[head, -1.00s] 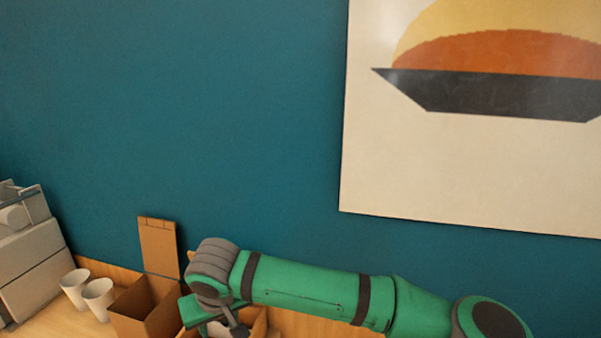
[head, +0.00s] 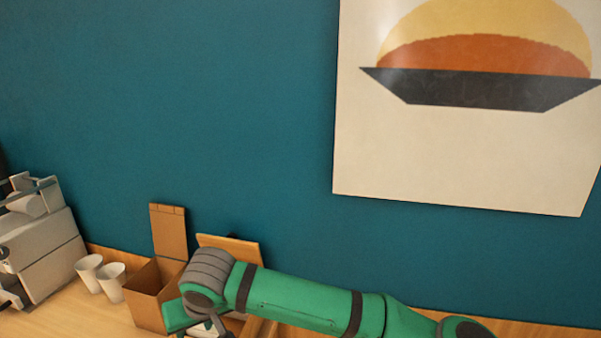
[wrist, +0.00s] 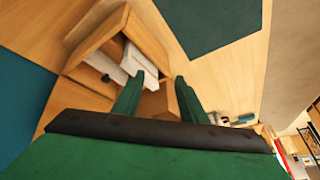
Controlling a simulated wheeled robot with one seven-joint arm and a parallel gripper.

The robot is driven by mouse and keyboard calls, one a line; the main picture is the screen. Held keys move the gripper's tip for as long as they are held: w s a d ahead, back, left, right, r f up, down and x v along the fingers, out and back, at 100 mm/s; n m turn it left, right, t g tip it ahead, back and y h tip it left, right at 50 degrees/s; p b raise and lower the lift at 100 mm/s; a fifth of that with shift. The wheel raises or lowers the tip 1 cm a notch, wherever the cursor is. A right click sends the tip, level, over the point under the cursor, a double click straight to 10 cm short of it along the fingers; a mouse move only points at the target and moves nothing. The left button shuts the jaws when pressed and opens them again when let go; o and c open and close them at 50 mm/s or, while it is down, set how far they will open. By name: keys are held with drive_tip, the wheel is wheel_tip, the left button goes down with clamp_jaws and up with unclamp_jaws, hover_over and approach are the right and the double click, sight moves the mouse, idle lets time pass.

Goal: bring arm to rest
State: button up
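My green arm (head: 305,300) reaches in from the lower right in the head view. Its grey wrist joint stands in front of an open cardboard box. My gripper hangs at the bottom edge of the head view, partly cut off. In the wrist view, the two green fingers of my gripper (wrist: 158,82) are apart, with nothing visible between them. A wooden box (wrist: 142,42) with white things in it shows beyond the fingers.
An open brown box (head: 150,292) with a raised lid stands left of my wrist. Two white cups (head: 100,277) and a grey-white machine (head: 40,245) stand further left on the wooden counter (head: 70,318). A picture (head: 460,150) hangs on the blue wall.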

drive_tip(key=s+a+r+m+t+y, duration=0.2)
drive_tip(key=s+a+r+t+y, duration=0.15)
drive_tip(key=a+r+y, duration=0.75)
drive_tip(key=s+d+f+m+t+h, duration=0.3)
drive_tip(key=d+f+m+t+h, duration=0.25)
drive_tip(key=d+f, duration=0.45)
drive_tip(key=s+d+f+m+t+h, duration=0.5)
drive_tip(key=d+f, duration=0.3)
drive_tip(key=f, duration=0.4)
drive_tip(key=s+d+f+n+h, duration=0.1)
drive_tip(key=s+d+f+n, duration=0.1)
drive_tip(key=s+d, duration=0.3)
drive_tip(key=s+d+f+n+g+h, duration=0.1)
drive_tip(key=s+d+f, duration=0.3)
drive_tip(key=s, duration=0.7)
drive_tip(key=s+d+f+n+g+h, duration=0.1)
drive_tip(key=s+d+f+n+h, duration=0.1)
drive_tip(key=s+d, duration=0.5)
drive_tip(key=shift+s+f+n+h, duration=0.4)
drive_tip(key=shift+s+f, duration=0.3)
drive_tip(key=shift+s, duration=0.3)
